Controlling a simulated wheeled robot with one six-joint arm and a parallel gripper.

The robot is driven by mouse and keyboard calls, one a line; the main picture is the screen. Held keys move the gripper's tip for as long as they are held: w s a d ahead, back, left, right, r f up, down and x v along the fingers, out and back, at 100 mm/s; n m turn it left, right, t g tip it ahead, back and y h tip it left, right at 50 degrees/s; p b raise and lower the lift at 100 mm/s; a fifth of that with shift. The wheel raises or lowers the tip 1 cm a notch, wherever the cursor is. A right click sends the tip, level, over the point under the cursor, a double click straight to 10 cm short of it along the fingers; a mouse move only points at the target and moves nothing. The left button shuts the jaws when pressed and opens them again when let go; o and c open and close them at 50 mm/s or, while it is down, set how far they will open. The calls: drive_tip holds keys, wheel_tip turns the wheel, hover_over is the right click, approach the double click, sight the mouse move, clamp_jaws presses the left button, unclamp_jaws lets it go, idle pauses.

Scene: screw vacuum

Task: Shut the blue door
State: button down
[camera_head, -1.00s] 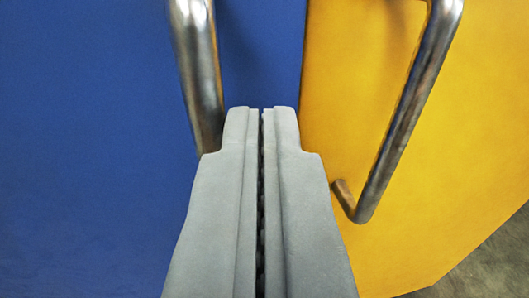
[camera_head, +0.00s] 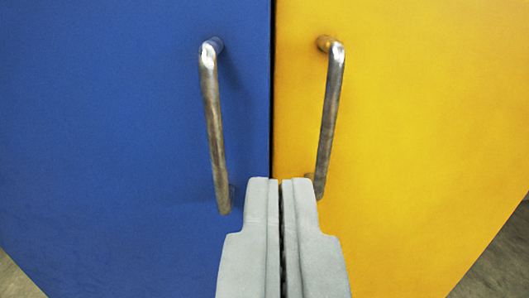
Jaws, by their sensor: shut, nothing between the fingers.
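The blue door (camera_head: 100,130) fills the left of the view. Its inner edge runs along a thin dark seam beside the yellow door, and the two look about level with each other. A metal bar handle (camera_head: 215,130) stands upright on the blue door near that edge. My gripper (camera_head: 281,182) is shut and empty, low in the middle, in front of the seam between the two handles. I cannot tell whether its tips touch a door. The gripper hides the lower part of the seam.
The yellow door (camera_head: 430,130) fills the right, with its own metal bar handle (camera_head: 329,120) close to the right of my fingertips. Grey floor (camera_head: 500,265) shows at the lower right corner and a little at the lower left.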

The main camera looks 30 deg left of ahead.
sight(261, 80)
drive_tip(key=shift+n+g+y, duration=0.3)
drive_tip(key=shift+n+y, duration=0.1)
drive_tip(key=shift+y, duration=0.1)
drive_tip(key=x, duration=1.4)
drive_tip(key=shift+w+a+r, duration=0.15)
drive_tip(key=shift+a+r, duration=0.1)
drive_tip(key=shift+a, duration=0.05)
drive_tip(key=shift+w, duration=0.1)
